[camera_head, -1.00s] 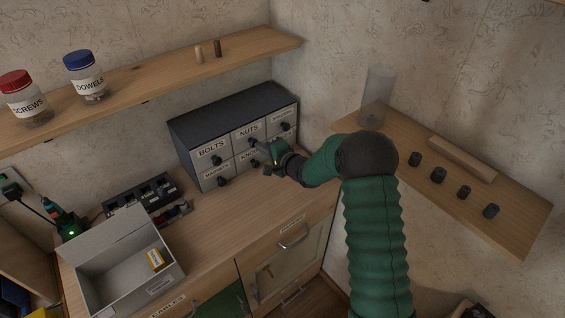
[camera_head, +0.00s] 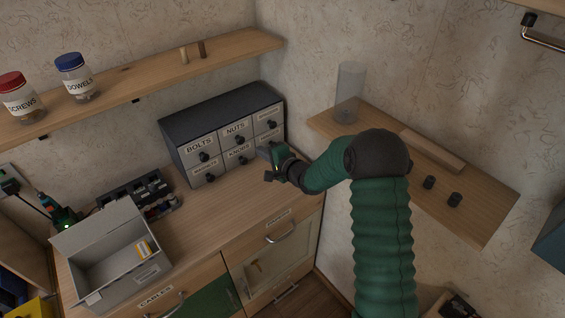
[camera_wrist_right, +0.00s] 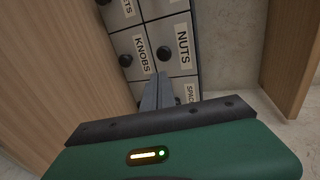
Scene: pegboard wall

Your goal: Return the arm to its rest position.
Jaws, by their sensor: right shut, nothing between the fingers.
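My right arm (camera_head: 384,240) is green and ribbed and rises from the bottom of the head view, bending left at a dark elbow. My right gripper (camera_head: 264,162) is shut and empty, just in front of the lower right of the grey drawer cabinet (camera_head: 203,116). In the right wrist view its two grey fingers (camera_wrist_right: 166,92) are together, with the KNOBS (camera_wrist_right: 141,48) and NUTS (camera_wrist_right: 182,45) drawer fronts behind them. Part of the lower right drawer is hidden by the gripper. My left gripper is not in view.
A wooden shelf (camera_head: 470,215) at right holds a clear cylinder (camera_head: 350,92) and dark knobs; my arm covers part of it. An open grey box (camera_head: 103,262) stands on the counter (camera_head: 205,222) at left. An upper shelf (camera_head: 150,78) holds jars.

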